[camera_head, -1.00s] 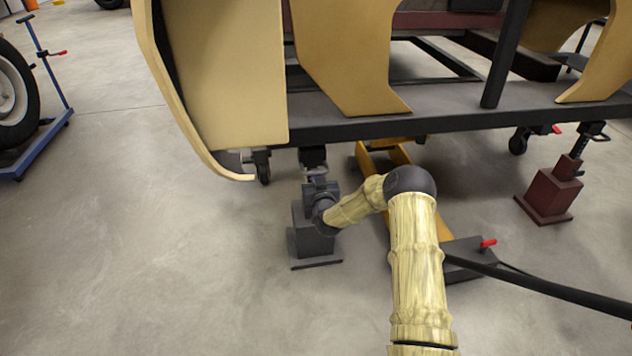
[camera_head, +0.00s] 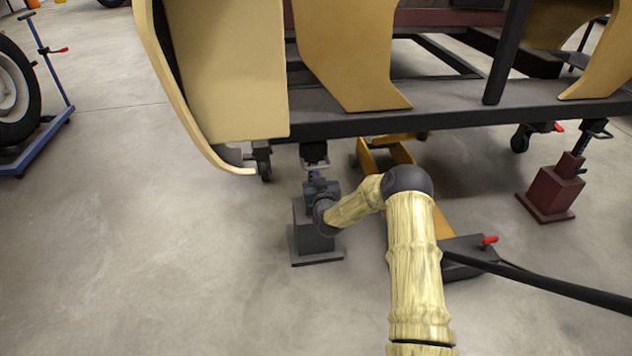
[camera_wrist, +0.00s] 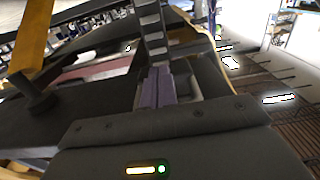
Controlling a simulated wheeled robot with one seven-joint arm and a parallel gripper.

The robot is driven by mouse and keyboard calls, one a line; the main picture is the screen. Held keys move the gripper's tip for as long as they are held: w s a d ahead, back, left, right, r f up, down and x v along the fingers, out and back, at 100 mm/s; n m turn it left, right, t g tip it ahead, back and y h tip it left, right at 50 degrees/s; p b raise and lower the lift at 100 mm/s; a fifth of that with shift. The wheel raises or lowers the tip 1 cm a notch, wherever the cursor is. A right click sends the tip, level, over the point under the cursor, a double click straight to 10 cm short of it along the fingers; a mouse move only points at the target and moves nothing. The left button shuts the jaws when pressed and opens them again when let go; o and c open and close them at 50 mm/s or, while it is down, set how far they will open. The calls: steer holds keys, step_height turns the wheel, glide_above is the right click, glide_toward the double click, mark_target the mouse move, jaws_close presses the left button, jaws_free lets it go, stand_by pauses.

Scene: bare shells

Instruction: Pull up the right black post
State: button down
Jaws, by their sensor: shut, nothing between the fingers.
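A dark grey jack stand (camera_head: 313,246) stands on the floor under the vehicle frame, left of centre in the head view. Its black post (camera_head: 314,153) rises toward the frame's underside. In the wrist view a dark notched post (camera_wrist: 152,28) stands just beyond my purple fingers. My gripper (camera_head: 315,180) is at the upper part of the grey stand, in front of the post; it also shows in the wrist view (camera_wrist: 157,88). The fingers are together with nothing between them. A maroon jack stand (camera_head: 553,190) with a black post (camera_head: 580,146) stands farther right, away from my gripper.
The vehicle's dark frame rail (camera_head: 440,121) and tan body panels (camera_head: 225,75) hang just above the work area. A yellow floor jack (camera_head: 385,155) with a dark handle (camera_head: 555,285) lies beside my arm.

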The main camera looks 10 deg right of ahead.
steer(key=s+p, duration=0.4)
steer(key=s, duration=0.5)
stand_by(0.7)
